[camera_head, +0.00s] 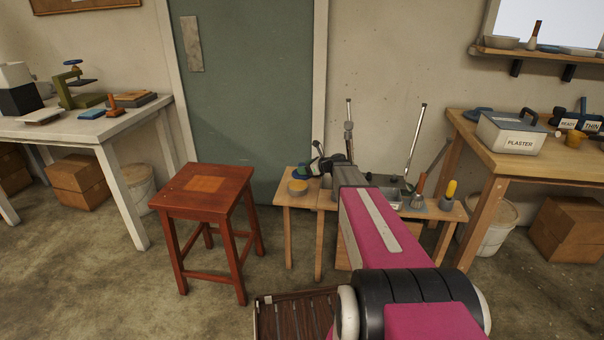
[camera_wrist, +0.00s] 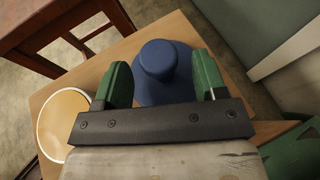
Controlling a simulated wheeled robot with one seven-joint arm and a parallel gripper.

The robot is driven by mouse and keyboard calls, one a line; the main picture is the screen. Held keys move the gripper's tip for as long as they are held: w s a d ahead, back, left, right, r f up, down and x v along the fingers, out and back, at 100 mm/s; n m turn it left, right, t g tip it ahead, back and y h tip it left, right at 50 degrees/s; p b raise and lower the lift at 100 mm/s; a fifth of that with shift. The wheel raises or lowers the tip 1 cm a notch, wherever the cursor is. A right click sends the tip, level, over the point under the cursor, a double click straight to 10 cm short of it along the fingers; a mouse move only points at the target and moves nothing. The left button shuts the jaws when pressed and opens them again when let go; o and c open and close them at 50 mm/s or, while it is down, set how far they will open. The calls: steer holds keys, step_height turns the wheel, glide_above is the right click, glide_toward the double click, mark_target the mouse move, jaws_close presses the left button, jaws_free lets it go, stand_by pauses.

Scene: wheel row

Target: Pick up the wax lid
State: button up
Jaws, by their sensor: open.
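The wax lid (camera_wrist: 166,88) is a dark blue disc with a round knob on top, lying on a small wooden table (camera_wrist: 62,88) in the wrist view. My gripper (camera_wrist: 162,63) is open, its two green fingers on either side of the knob and above the disc. I cannot tell whether either finger touches the lid. A round pot with a yellow-orange top (camera_wrist: 65,115) stands left of the lid, partly behind my left finger and gripper body. In the head view the pot (camera_head: 298,188) is near the table's left end, below my gripper (camera_head: 313,160).
A red-brown stool (camera_head: 206,185) stands left of the small table. Workbenches stand at left (camera_head: 90,130) and right (camera_head: 485,155). The floor in front of the stool is clear.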

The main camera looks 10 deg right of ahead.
mark_target(300, 165)
steer(key=shift+w+a, duration=1.05)
steer(key=shift+a, duration=0.05)
steer(key=shift+w+a+f, duration=0.2)
steer(key=shift+w+a, duration=0.05)
steer(key=shift+a, duration=0.1)
steer(key=shift+c, duration=0.3)
steer(key=c, duration=1)
steer(key=shift+o, duration=0.2)
steer(key=shift+r, duration=0.5)
steer(key=r, duration=0.3)
steer(key=shift+s+a+r, duration=0.35)
steer(key=shift+s+r, duration=0.05)
steer(key=s+a+r, duration=0.5)
steer(key=a+r, duration=0.1)
steer(key=a, duration=0.3)
steer(key=shift+s, duration=0.3)
